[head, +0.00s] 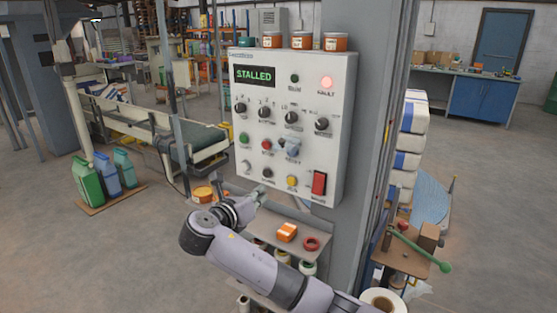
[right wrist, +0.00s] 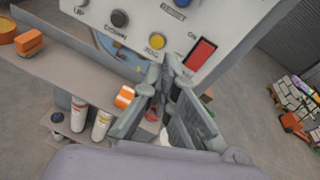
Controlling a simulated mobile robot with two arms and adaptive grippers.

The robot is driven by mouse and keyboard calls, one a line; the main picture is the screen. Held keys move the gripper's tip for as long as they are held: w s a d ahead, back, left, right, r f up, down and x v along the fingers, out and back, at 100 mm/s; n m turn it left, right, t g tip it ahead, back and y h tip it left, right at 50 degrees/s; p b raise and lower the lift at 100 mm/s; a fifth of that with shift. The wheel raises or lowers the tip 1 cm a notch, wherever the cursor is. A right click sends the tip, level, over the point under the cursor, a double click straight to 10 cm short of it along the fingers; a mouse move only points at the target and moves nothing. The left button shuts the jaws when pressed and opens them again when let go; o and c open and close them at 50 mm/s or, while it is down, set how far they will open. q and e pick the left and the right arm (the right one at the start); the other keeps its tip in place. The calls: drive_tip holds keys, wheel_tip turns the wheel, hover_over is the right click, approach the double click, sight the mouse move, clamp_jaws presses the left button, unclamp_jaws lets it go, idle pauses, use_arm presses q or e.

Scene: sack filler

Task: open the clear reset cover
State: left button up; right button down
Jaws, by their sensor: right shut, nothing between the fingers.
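The control panel (head: 292,120) is a pale box on a grey column, with a green "STALLED" display (head: 257,75) and a lit red fault lamp (head: 326,82). The clear reset cover (head: 290,146) looks like a small bluish, see-through piece in the middle of the panel, right of a red button. It appears down over its button, though its edges are hard to make out. My right gripper (head: 263,190) is shut and empty at the panel's lower edge, below the cover. In the right wrist view its fingertips (right wrist: 162,68) are below the yellow button (right wrist: 158,41). My left gripper is out of view.
A red rocker switch (head: 319,183) and several knobs and buttons surround the cover. Orange jars (head: 302,41) stand on top of the panel. A shelf (head: 262,228) below holds an orange box (head: 287,232) and a red ring (head: 311,243). A conveyor (head: 195,145) stands behind left.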

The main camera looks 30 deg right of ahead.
wheel_tip(320, 180, up, 4)
drive_tip(key=s, duration=0.1)
drive_tip(key=p, duration=0.4)
approach(285, 148)
drive_tip(key=w+d+f, duration=0.3)
drive_tip(key=d, duration=0.2)
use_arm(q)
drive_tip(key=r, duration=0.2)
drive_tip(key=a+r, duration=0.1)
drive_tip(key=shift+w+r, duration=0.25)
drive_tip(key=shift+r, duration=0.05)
use_arm(e)
drive_tip(key=shift+a+h, duration=0.15)
drive_tip(key=shift+h, duration=0.25)
drive_tip(key=shift+f, duration=0.1)
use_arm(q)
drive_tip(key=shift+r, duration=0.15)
use_arm(e)
wheel_tip(285, 148, up, 2)
drive_tip(key=p, duration=0.6)
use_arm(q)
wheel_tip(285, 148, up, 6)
